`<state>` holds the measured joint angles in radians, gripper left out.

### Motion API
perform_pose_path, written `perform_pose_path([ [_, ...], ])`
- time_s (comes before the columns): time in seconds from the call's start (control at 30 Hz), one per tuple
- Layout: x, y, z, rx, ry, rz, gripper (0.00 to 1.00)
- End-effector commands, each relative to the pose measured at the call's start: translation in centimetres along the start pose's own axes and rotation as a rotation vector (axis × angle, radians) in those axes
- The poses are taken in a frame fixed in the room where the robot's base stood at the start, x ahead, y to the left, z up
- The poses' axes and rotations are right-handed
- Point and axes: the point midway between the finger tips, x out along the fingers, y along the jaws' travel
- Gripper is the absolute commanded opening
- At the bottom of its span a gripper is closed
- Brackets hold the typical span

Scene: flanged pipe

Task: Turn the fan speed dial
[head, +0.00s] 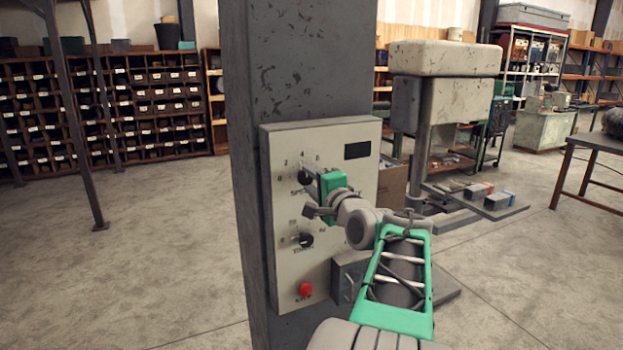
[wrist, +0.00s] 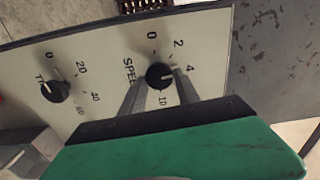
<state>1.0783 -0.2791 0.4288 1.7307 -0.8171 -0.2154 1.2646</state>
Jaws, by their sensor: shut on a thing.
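The fan speed dial (wrist: 158,76) is a round black knob on a pale control panel (head: 341,152), with numbers around it and part of the word SPEED beside it. In the wrist view its light pointer mark points right, just below the 4. My gripper (wrist: 161,80) has one finger on each side of the knob and is shut on it. In the head view my gripper (head: 309,176) reaches the panel's upper dial from the right and partly hides that dial and its label.
A second black dial (wrist: 56,91), numbered 0, 20, 40, 60, sits lower on the panel. A red button (head: 305,290) and a dark display (head: 357,150) are also there. The panel hangs on a grey column (head: 292,70). A grey box (head: 345,280) juts out low at right.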

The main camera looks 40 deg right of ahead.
Motion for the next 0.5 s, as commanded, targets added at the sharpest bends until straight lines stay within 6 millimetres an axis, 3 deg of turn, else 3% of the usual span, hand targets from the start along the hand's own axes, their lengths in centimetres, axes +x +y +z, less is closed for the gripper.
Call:
perform_pose_path([
  [0.5, -0.01, 0.02, 0.0, 0.083, 0.0, -0.001, 0.0],
])
